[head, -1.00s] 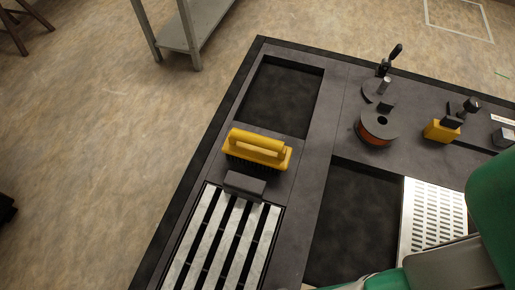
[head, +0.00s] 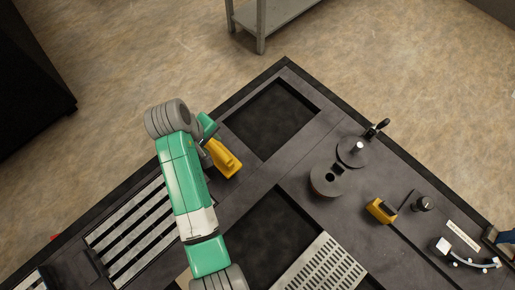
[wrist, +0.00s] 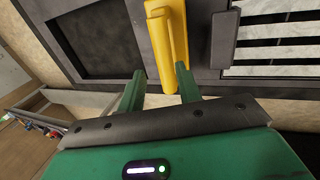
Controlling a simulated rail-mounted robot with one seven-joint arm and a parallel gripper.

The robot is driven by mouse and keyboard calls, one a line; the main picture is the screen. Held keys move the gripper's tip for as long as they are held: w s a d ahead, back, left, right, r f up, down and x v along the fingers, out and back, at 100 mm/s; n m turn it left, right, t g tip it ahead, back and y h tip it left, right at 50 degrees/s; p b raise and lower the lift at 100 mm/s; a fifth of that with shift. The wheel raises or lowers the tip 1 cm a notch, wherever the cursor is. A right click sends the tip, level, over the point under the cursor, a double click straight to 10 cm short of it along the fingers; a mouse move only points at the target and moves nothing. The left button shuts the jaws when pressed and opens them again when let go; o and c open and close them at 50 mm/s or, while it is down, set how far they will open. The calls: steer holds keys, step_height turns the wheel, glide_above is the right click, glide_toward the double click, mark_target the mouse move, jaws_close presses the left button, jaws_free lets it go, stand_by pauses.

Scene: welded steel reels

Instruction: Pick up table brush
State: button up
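The table brush (head: 226,160), with a yellow handle, sits on the dark workbench, partly hidden by my arm in the head view. In the wrist view its yellow handle (wrist: 168,40) lies ahead of my gripper (wrist: 159,70). The handle is nearer the right finger than the left, and I see no clear contact. In the head view my gripper is largely hidden behind the arm.
A recessed dark tray (head: 268,118) is beside the brush. A slatted grate (head: 130,232) lies on the other side, with a dark block (wrist: 224,38) near the brush. A reel (head: 327,180), a yellow tool (head: 381,210) and a perforated plate (head: 322,268) are to the right.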

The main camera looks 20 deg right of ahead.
mark_target(214, 147)
steer(key=shift+w+f, duration=0.2)
steer(key=shift+f, duration=0.4)
steer(key=shift+w+f, duration=0.2)
steer(key=shift+f, duration=0.35)
steer(key=shift+b+x, duration=0.35)
steer(key=shift+x, duration=2.35)
steer(key=shift+a, duration=0.15)
jaws_close()
